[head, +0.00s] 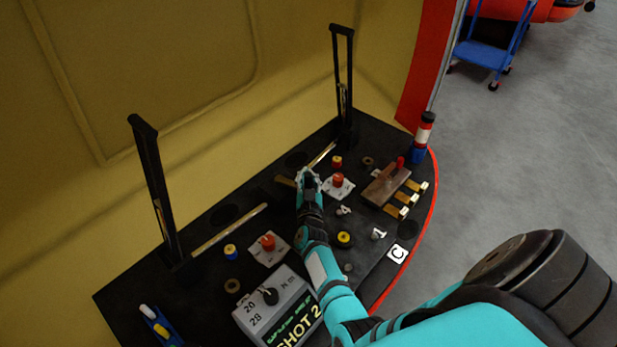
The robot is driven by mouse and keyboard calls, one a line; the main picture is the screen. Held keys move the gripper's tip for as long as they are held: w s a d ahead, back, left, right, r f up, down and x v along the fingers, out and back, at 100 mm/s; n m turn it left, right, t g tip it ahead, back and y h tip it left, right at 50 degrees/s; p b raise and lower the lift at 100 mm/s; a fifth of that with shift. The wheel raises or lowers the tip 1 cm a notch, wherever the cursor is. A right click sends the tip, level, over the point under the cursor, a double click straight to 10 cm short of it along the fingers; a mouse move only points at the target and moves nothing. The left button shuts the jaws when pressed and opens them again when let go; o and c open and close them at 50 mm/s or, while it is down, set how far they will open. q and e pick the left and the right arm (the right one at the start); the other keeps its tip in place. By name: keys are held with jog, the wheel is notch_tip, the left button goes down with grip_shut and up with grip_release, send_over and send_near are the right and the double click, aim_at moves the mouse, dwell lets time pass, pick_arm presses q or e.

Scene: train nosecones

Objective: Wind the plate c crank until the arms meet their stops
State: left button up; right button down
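Plate c (372,288) is a dark board with a red edge and a white "C" label (398,253). Two black arms stand upright on it: a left arm (155,190) and a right arm (343,85). Brass rods (230,230) run along the board between them. A dark block with a small tan piece (285,182), possibly the crank, sits between the rods. My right gripper (306,174) is over the board's middle, right beside that piece and partly hiding it. Its fingers are too small to tell whether they grip anything. My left gripper is out of view.
A torque tester box (278,312) stands at the front. Red knobs (338,180) (268,242), a yellow ring (344,239), a brown block (385,186) and a red-white-blue cylinder (422,138) crowd the board. A yellow wall (200,80) rises behind. A blue cart (485,52) stands on open floor.

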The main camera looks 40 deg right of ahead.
aim_at(306, 182)
jog(key=shift+s+a+f, duration=0.4)
jog(key=shift+a+f, duration=0.25)
jog(key=shift+f, duration=0.2)
jog(key=c, duration=1.8)
grip_release()
jog(key=shift+s+r, duration=0.15)
jog(key=o, duration=0.5)
jog(key=shift+s+a+r, duration=0.45)
jog(key=shift+s+r, duration=0.05)
jog(key=shift+r, duration=0.2)
jog(key=shift+c, duration=0.2)
jog(key=shift+o, duration=1.1)
jog(key=shift+w, duration=0.1)
jog(key=shift+w+d+f, duration=0.1)
jog(key=shift+w+d, duration=0.1)
jog(key=shift+w, duration=0.1)
jog(key=shift+d, duration=0.1)
